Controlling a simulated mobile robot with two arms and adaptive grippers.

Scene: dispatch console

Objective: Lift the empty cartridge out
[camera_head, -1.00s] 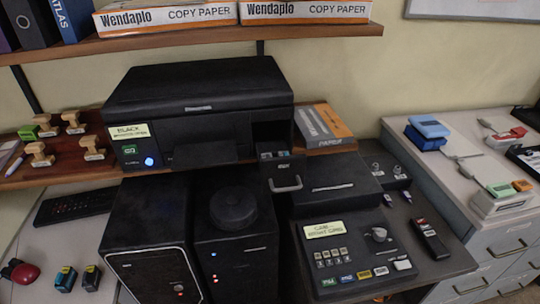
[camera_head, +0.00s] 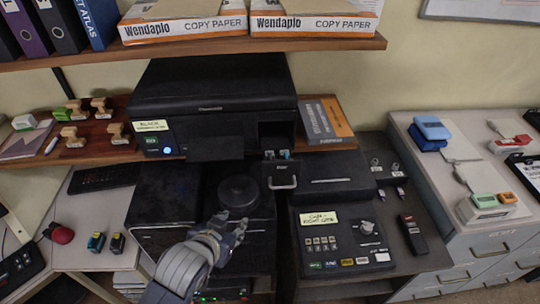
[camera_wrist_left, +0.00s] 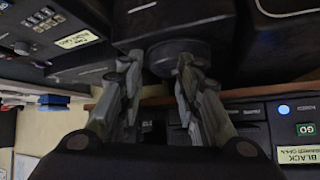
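The black printer (camera_head: 215,100) stands on the wooden shelf, with a note on its left front and a lit blue button. At its right front a small drawer (camera_head: 283,181) with a metal handle is pulled out. Small cartridge tops (camera_head: 277,155) show in the drawer; I cannot tell which one is empty. My left gripper (camera_head: 233,226) is open and empty, in front of and below the printer, left of the drawer. In the left wrist view its two fingers (camera_wrist_left: 158,78) are spread near a round black knob (camera_wrist_left: 178,54). My right gripper is not in view.
Below the printer are dark console boxes with the round knob (camera_head: 238,192) on top and a keypad panel (camera_head: 335,240) to the right. Two small cartridge-like items (camera_head: 106,243) lie on the left desk. Wooden stamps (camera_head: 72,136) stand left of the printer. A shelf (camera_head: 200,48) overhangs it.

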